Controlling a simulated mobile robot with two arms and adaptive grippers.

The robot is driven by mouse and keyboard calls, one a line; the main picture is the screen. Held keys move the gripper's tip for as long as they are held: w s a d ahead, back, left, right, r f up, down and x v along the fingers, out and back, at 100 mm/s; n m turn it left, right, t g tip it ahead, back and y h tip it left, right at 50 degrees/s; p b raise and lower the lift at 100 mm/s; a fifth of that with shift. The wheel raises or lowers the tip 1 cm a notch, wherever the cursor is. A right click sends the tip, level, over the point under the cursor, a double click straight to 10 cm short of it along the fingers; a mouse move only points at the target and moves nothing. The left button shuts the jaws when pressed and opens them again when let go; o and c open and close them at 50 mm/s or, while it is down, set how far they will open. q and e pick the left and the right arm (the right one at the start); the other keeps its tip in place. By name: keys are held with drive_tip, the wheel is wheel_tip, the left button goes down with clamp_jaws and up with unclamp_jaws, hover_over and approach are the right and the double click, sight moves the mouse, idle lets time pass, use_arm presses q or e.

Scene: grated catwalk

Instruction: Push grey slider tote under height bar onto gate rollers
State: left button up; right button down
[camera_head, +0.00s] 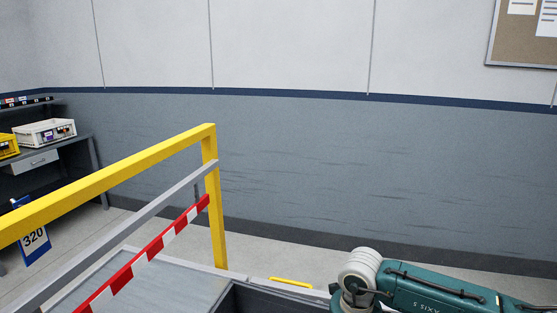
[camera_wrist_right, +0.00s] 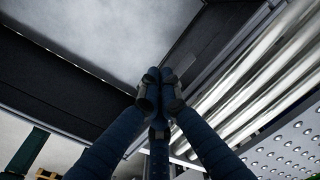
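A dark grey tote (camera_head: 268,300) shows only its rim and upper inside at the bottom edge of the head view. The red-and-white height bar (camera_head: 145,257) slants under the yellow gate frame (camera_head: 110,183), left of the tote. In the right wrist view a dark tote wall (camera_wrist_right: 95,82) borders a pale grey surface, and metal gate rollers (camera_wrist_right: 250,85) lie to the right. My right gripper (camera_wrist_right: 160,82) has its dark blue fingers drawn together, tips close to the dark wall; contact is unclear. The head view shows no gripper; my left one is out of view.
A grey rail (camera_head: 120,235) runs alongside the striped bar. A perforated metal plate (camera_wrist_right: 285,152) lies beside the rollers.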

drive_tip(key=shift+s+d, duration=0.25)
drive_tip(key=shift+d, duration=0.55)
drive_tip(key=shift+s+d, duration=0.2)
drive_tip(key=shift+d, duration=0.6)
drive_tip(key=s+d+b, duration=0.1)
drive_tip(key=s+d, duration=0.1)
drive_tip(key=d, duration=0.6)
drive_tip(key=s+d+b, duration=0.2)
drive_tip(key=s+d, duration=0.1)
drive_tip(key=d, duration=0.6)
drive_tip(key=shift+d, duration=0.15)
idle(0.5)
wheel_tip(320, 180, up, 8)
drive_tip(key=p, duration=0.4)
drive_tip(key=shift+p, duration=0.4)
